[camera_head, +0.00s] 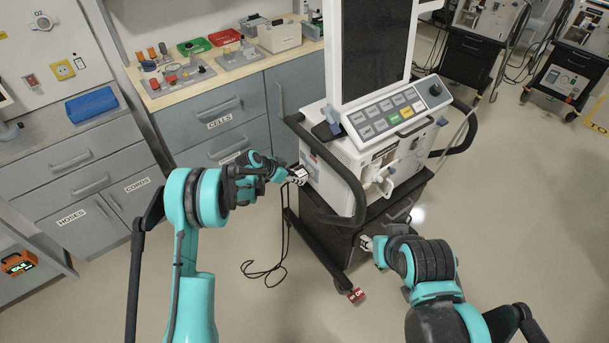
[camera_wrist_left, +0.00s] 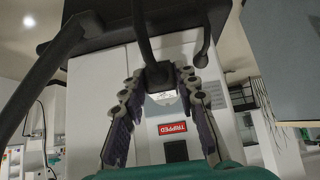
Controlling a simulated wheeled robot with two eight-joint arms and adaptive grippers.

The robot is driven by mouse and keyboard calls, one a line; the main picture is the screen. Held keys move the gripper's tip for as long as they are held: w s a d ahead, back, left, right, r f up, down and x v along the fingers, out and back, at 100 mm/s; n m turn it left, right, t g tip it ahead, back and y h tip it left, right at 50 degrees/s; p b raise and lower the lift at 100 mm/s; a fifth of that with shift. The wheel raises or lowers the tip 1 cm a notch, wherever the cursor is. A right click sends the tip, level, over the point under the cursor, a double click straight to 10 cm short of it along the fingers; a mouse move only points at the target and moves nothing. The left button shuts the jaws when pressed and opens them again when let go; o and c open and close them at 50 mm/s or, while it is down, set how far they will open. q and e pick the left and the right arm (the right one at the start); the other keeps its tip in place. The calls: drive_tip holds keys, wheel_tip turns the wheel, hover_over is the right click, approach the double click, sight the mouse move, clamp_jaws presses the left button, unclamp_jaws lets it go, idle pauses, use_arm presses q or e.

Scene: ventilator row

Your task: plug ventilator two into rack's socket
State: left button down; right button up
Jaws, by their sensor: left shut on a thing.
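The ventilator (camera_head: 372,150) is a white unit with a keypad and dark screen on a black wheeled cart in the centre. My left gripper (camera_head: 298,175) is at its left side, shut on a dark plug. In the left wrist view the plug (camera_wrist_left: 160,75) sits between the fingertips of my left gripper (camera_wrist_left: 162,92), with a black cord running up from it. The cord (camera_head: 285,232) hangs to the floor in the head view. A yellow-framed wall socket (camera_head: 62,70) is at upper left. My right gripper (camera_head: 370,244) is beside the cart's lower front; its jaw opening is unclear.
Grey cabinets (camera_head: 225,120) and a counter with parts stand behind left. Other carts (camera_head: 565,85) stand at upper right. The floor at right is clear.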

use_arm(q)
drive_tip(key=shift+s+a+b, duration=0.15)
drive_tip(key=shift+s+a, duration=0.4)
drive_tip(key=shift+a, duration=0.25)
drive_tip(key=shift+s+a+b, duration=0.15)
drive_tip(key=shift+s+a, duration=0.4)
drive_tip(key=shift+a, duration=0.25)
